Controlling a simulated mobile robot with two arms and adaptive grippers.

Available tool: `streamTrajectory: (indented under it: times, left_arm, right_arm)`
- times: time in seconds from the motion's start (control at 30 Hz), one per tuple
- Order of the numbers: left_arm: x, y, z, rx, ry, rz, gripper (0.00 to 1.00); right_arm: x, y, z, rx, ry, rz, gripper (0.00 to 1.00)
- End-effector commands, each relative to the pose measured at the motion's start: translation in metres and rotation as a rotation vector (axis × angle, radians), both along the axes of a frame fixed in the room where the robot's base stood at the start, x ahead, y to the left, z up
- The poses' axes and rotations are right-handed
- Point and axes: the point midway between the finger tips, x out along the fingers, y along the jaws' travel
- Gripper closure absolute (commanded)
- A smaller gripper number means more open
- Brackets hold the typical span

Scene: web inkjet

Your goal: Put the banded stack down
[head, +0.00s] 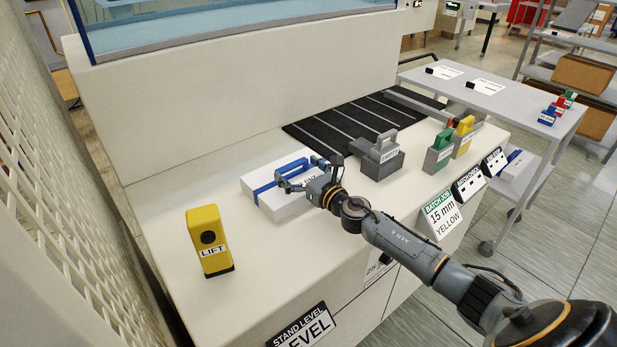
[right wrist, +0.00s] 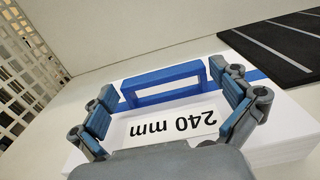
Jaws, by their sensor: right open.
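The banded stack (head: 284,209) is a white block with a blue band and a raised blue handle, lying flat on the pale counter. It also shows in the right wrist view (right wrist: 285,118), with its blue handle (right wrist: 160,82) and a "240 mm" label facing the camera upside down. My right gripper (head: 305,172) is open at the stack, partly covering it in the head view. In the right wrist view its two fingers (right wrist: 164,85) stand apart, one near each end of the handle. Contact with the handle cannot be told. My left gripper is not in view.
A yellow "LIFT" block (head: 209,240) stands at the left of the counter (head: 170,200). A black striped mat (head: 350,122) lies behind. Grey (head: 378,160), green (head: 438,155) and yellow (head: 463,138) handled blocks stand to the right, beside several signs. A grey cart (head: 480,95) is beyond.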

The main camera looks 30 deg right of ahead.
Motion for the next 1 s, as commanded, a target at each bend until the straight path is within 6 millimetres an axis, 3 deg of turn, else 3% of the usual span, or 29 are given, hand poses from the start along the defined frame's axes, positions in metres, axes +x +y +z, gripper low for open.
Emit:
streamTrajectory:
  times: [0.6, 1.0]
  left_arm:
    - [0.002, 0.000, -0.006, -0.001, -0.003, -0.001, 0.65]
    - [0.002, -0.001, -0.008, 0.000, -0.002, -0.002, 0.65]
  right_arm:
    - [-0.101, -0.014, -0.004, -0.001, 0.004, 0.000, 0.00]
    - [-0.118, -0.017, -0.001, 0.000, 0.001, 0.000, 0.00]
